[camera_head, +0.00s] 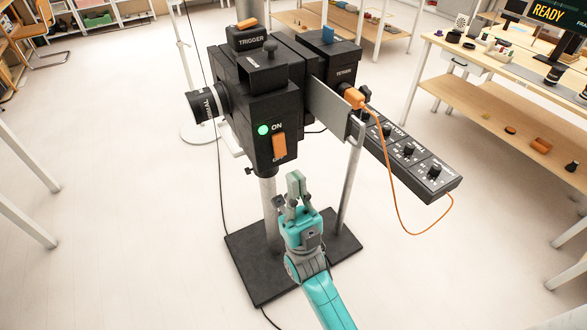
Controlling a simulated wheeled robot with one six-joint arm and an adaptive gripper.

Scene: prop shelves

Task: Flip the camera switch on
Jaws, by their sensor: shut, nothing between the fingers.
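The black camera (285,100) stands on a pole over a dark base plate. Its orange switch (279,146) is on the face toward me, between the labels ON above and OFF below. A green light (263,129) glows beside ON. I cannot tell from the rocker's tilt which end is pressed in. My gripper (296,178) is shut and empty, pointing up, a little below and right of the switch in the picture. It appears apart from the switch. Nothing hides the switch.
A dark control panel with knobs (410,152) juts out right of the camera, with an orange cable (396,203) hanging from it. The metal stand post (351,175) is close right of my gripper.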

